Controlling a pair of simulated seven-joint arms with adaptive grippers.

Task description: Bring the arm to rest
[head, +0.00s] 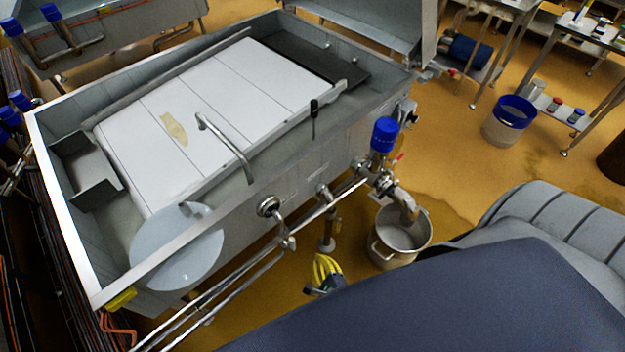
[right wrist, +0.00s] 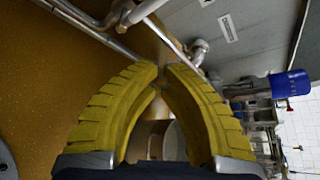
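My right gripper (head: 323,264) has yellow ribbed fingers. In the head view it hangs beside the near side of the steel vat (head: 287,163), below the pipes, with the floor behind it. In the right wrist view the fingertips (right wrist: 163,69) come together at the front, and the fingers bow apart further back. It looks shut, and I see nothing held between the tips. My left gripper is not in view.
Steel pipes (head: 232,293) run along the vat's near side, close to the right gripper. A blue-capped valve (head: 384,135) and a steel bucket (head: 385,257) are to its right. A blue-rimmed bin (head: 505,128) stands further off. Open floor (head: 455,150) lies between.

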